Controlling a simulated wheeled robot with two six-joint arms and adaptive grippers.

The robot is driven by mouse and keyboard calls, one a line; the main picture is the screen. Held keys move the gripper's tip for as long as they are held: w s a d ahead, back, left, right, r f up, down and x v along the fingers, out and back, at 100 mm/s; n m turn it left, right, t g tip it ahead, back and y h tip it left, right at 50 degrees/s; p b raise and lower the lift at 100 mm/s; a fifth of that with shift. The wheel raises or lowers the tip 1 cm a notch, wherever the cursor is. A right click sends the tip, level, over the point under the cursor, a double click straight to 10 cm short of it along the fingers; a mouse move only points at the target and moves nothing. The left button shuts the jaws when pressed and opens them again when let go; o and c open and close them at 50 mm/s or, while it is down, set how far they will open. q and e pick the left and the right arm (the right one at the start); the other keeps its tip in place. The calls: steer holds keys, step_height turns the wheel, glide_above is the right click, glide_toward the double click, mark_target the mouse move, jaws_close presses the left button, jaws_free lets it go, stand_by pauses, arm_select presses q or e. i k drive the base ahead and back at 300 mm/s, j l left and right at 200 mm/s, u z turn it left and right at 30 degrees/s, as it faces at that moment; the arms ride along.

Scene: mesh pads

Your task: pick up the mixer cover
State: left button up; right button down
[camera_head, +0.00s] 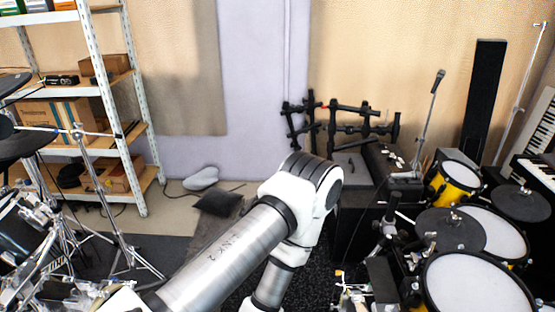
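I cannot clearly make out a mixer cover. A dark box-shaped unit (392,163) with small light-coloured items on it sits on the black stand right of centre, and it may be the mixer. Whether a cover lies on it is too small to tell. One of my white and silver arms rises from the bottom left, bends at an elbow in the middle and goes back down out of the frame. It hides part of the floor and the black stand's left side. Neither of my grippers can be made out in this view.
A white shelf rack (107,107) with boxes stands at the left, above cymbal stands. Yellow drums (480,288) and a keyboard (535,172) crowd the right.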

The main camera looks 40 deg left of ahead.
mark_target(356, 173)
steer(key=u, duration=0.75)
steer(key=i+j+z, duration=0.1)
steer(key=z, duration=0.3)
steer(key=j+z, duration=0.1)
steer(key=z, duration=0.35)
steer(key=i+j+z, duration=0.1)
steer(key=z, duration=0.3)
steer(key=i+j+z, duration=0.2)
steer(key=j+z, duration=0.15)
steer(key=j, duration=0.65)
steer(key=i+j+z, duration=0.1)
steer(key=j+z, duration=0.25)
steer(key=j, duration=0.7)
steer(key=j+z, duration=0.35)
steer(key=j, duration=0.7)
steer(key=i+j, duration=0.1)
steer(key=j, duration=0.95)
steer(key=i+j, duration=0.1)
steer(key=j, duration=0.95)
